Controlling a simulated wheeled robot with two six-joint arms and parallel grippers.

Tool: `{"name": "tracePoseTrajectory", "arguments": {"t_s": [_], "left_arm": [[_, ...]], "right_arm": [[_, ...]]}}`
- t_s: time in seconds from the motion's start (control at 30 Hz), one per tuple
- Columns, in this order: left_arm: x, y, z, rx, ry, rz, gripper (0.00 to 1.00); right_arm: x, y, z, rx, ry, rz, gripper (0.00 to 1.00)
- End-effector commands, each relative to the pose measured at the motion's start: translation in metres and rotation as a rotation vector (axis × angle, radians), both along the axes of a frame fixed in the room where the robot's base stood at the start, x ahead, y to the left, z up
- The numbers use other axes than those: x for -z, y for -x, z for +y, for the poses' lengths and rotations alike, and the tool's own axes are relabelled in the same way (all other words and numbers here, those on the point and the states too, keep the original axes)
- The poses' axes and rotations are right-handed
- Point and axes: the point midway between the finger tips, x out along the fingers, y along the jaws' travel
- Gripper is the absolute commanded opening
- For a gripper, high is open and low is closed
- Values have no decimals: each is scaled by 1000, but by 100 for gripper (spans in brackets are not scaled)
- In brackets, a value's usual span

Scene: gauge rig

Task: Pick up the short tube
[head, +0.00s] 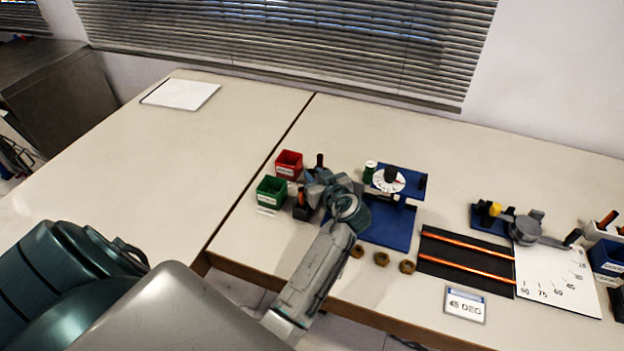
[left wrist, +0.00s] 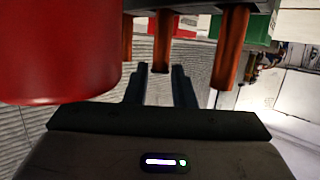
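My left gripper (head: 312,188) is over the table between the coloured bins and the blue gauge stand. In the left wrist view its two fingers (left wrist: 160,80) are apart. A copper-brown tube (left wrist: 162,40) shows in line with the gap between them; I cannot tell if they touch it. Similar tubes stand to its right (left wrist: 230,45) and left (left wrist: 127,40). Which is the short tube is not clear. In the head view two long orange tubes (head: 470,241) lie on a black mat (head: 440,269). My right gripper is not in view.
A red bin (head: 289,163) and green bin (head: 272,192) stand left of the gripper. A blue stand (head: 385,226) with a white dial (head: 386,181) is right. Several brown rings (head: 381,259) lie in front. A "45 DEG" sign (head: 464,305) is front right. The left table is mostly clear.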

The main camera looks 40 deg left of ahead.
Motion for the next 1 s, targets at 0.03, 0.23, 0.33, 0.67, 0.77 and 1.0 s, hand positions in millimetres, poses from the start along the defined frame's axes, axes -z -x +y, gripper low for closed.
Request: {"name": "tracePoseTrajectory", "arguments": {"t_s": [0.03, 0.23, 0.33, 0.67, 0.77, 1.0], "left_arm": [[0, 0, 0, 0, -1, 0, 13], [1, 0, 0, 0, 0, 2, 0], [2, 0, 0, 0, 0, 4, 0], [-39, -1, 0, -1, 1, -6, 0], [-61, -1, 0, -1, 1, -7, 0], [-103, 0, 0, -1, 0, -3, 0]], "right_arm": [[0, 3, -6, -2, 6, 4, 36], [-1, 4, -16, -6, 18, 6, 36], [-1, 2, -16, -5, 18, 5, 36], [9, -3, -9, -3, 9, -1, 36], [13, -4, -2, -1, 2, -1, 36], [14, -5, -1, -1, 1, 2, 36]]}}
